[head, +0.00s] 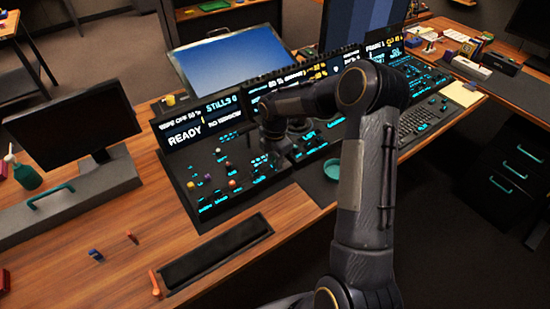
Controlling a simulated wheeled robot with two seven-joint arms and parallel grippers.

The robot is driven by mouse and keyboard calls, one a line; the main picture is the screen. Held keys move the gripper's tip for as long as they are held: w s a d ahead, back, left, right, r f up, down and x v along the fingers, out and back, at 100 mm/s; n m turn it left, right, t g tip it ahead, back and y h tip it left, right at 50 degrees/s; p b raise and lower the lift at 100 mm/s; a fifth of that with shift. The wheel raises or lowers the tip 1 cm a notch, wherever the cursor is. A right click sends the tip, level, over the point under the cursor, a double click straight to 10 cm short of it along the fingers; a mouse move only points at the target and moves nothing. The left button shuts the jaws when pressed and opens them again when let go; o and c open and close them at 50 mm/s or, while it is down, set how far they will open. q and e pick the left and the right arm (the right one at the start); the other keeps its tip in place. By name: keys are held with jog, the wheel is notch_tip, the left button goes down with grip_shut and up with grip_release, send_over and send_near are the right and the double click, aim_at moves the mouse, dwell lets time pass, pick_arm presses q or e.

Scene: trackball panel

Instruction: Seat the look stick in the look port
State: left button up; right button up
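The black control panel (205,202) lies on the wooden desk with small coloured knobs and glowing cyan labels. Its upright display strip reads READY (185,138) and NO WINDOW. My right arm reaches in from the bottom right across the panel. My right gripper (268,152) points down over the panel's middle, low against the surface. Its dark fingers blend into the panel, so I cannot tell whether they are open or hold anything. I cannot clearly pick out the look stick or the look port; the arm and gripper cover part of the panel. My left gripper is not in view.
A dark tray (215,252) lies before the panel. A keyboard (418,118) is at right.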

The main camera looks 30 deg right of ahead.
notch_tip(320, 180, up, 12)
notch_tip(320, 180, up, 4)
jog(key=m, duration=0.2)
send_over(278, 174)
jog(key=s+a+r+m+t+y, duration=0.1)
jog(key=s+a+r+m+t, duration=0.15)
jog(key=s+m, duration=0.45)
jog(key=s+a+r+m+t+y, duration=0.1)
jog(key=s+a+r+m, duration=0.25)
jog(key=s, duration=0.65)
jog(key=s+a+f+m+t+y, duration=0.1)
jog(key=s+a+f+m, duration=0.3)
jog(key=s+m, duration=0.4)
jog(key=shift+s+a+t+y, duration=0.3)
jog(key=shift+t+y, duration=0.1)
jog(key=shift+t, duration=0.15)
